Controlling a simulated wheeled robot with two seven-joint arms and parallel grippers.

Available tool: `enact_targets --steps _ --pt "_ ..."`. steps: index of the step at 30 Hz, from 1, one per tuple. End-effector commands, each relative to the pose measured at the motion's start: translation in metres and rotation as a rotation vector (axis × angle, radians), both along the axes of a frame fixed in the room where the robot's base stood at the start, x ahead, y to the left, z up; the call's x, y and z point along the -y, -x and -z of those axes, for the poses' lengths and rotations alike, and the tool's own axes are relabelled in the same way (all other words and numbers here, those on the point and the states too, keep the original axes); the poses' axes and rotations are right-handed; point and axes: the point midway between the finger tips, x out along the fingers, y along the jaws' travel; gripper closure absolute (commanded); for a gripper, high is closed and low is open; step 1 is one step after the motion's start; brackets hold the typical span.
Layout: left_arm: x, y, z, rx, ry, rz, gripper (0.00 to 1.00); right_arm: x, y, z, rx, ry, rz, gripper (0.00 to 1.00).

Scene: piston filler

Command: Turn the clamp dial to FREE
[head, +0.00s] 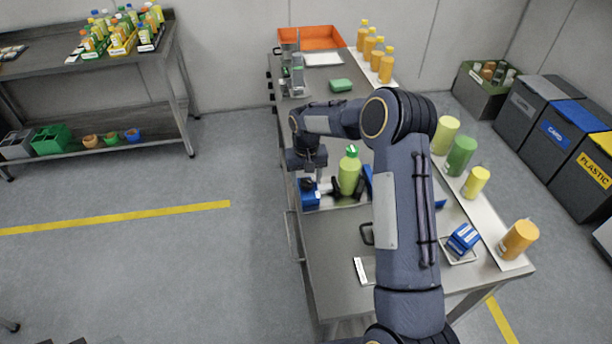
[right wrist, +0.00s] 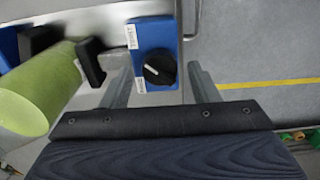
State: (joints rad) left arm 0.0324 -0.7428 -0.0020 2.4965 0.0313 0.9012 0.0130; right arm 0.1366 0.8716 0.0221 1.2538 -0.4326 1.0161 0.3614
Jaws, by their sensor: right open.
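The clamp dial (right wrist: 160,68) is a round black knob with a white pointer line, set on a blue box (right wrist: 152,33). In the right wrist view its pointer slants toward the upper left; the small white labels on the box cannot be read. The blue box also shows in the head view (head: 309,200), at the left edge of the table. My right gripper (right wrist: 159,70) is open, with one finger on each side of the dial in the picture; contact cannot be told. In the head view my right gripper (head: 309,178) points down over the box. My left gripper is out of view.
A green bottle (head: 349,175) stands right beside the blue box, with a black clamp pad (right wrist: 91,63) by it. A blue block (head: 463,238) lies on a small tray at right. Several bottles and cylinders line the table's right side. Floor left of the table is clear.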

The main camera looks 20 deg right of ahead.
Motion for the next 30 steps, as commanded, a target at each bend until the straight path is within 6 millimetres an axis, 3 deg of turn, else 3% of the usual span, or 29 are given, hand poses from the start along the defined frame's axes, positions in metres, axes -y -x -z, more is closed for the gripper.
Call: enact_targets --steps 8,18,30 --pt "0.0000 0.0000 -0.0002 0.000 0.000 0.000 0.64 -0.0002 0.0000 0.0020 0.000 0.000 0.000 0.46" --pt "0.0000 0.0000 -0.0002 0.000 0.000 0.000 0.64 -0.0001 0.0000 0.0016 0.000 0.000 0.000 0.90" --pt "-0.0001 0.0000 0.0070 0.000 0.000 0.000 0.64 -0.0003 -0.0003 0.0026 0.001 -0.001 -0.082 0.89"
